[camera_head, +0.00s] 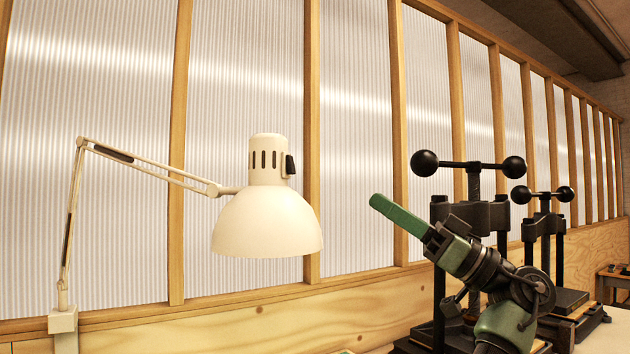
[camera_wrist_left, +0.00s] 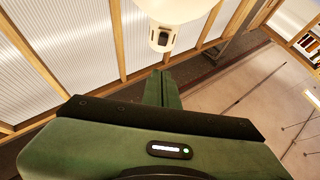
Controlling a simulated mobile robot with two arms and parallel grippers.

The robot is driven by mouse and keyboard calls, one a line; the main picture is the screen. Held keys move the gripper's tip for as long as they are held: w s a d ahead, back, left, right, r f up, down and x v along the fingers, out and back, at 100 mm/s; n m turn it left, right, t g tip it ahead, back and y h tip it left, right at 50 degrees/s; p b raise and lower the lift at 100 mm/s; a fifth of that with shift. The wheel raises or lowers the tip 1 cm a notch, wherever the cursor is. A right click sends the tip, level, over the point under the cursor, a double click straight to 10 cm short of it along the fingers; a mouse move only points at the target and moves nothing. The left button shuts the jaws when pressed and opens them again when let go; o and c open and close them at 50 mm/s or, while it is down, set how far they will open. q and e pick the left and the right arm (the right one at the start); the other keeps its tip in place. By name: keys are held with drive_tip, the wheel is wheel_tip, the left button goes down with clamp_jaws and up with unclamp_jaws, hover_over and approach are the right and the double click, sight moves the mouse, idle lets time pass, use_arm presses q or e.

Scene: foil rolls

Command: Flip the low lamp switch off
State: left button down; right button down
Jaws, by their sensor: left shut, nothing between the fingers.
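A cream desk lamp (camera_head: 266,220) with a bell shade hangs from a jointed arm at the left in the head view. A black switch (camera_head: 290,165) sits on the right side of its slotted cap. In the left wrist view the lamp (camera_wrist_left: 178,8) is at the top, and the switch (camera_wrist_left: 163,38) faces the camera. I cannot tell its position. My left gripper (camera_head: 376,202) is shut and empty, to the right of the lamp and apart from it. Its green fingers (camera_wrist_left: 162,76) point toward the switch in the wrist view. My right gripper does not show.
Black presses with ball-ended handles (camera_head: 468,163) stand on the bench at the right, behind my arm. A wall of ribbed panels and wooden posts (camera_head: 398,130) runs behind the lamp. The air between lamp and gripper looks clear. Shelves (camera_wrist_left: 306,40) show far off.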

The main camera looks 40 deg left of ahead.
use_arm(q)
drive_tip(key=p, duration=0.5)
approach(294, 168)
wheel_tip(294, 168, up, 5)
drive_tip(key=a, duration=0.1)
drive_tip(key=shift+s+a+f+p, duration=0.3)
drive_tip(key=shift+s+a, duration=0.05)
drive_tip(key=shift+a, duration=0.25)
drive_tip(key=shift+s+a+f+p, duration=0.3)
drive_tip(key=shift+s+a+f, duration=0.1)
drive_tip(key=shift+a, duration=0.2)
drive_tip(key=shift+s+a+f, duration=0.2)
drive_tip(key=shift+a+f, duration=0.05)
drive_tip(key=shift+a, duration=0.3)
